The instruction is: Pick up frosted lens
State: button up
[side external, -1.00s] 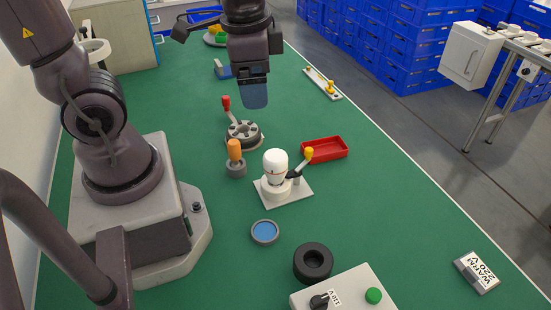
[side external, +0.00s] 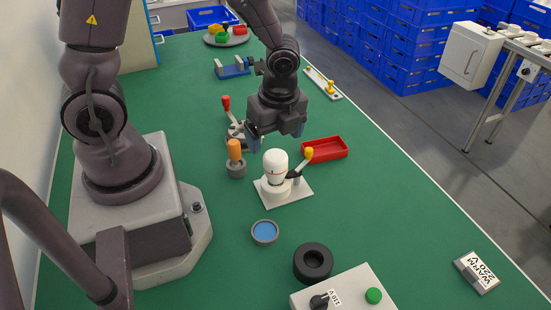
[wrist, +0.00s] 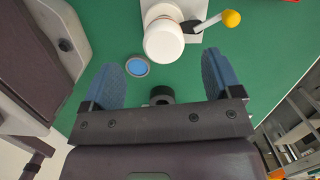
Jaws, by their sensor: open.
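A round blue disc in a grey rim, which looks like the frosted lens (side external: 265,232), lies flat on the green table in front of the white bulb. In the wrist view the lens (wrist: 137,67) shows between the fingers, nearer the left one. My gripper (side external: 277,138) is open and empty, its fingers (wrist: 163,75) wide apart. It hangs above the table behind the bulb, well apart from the lens. No part of the lens is hidden.
The white bulb (side external: 275,162) stands in a clamp fixture with a yellow-tipped lever (side external: 308,153), between gripper and lens. An orange-handled tool (side external: 234,150), red tray (side external: 325,149), black ring (side external: 313,262) and control box (side external: 348,290) stand around.

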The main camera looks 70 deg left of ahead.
aim_at(276, 156)
notch_tip(276, 156, down, 5)
jog(key=shift+w+d+r, duration=0.1)
jog(key=shift+r, duration=0.1)
jog(key=shift+f, duration=0.55)
jog(key=c, duration=1)
jog(key=shift+r, duration=7.3)
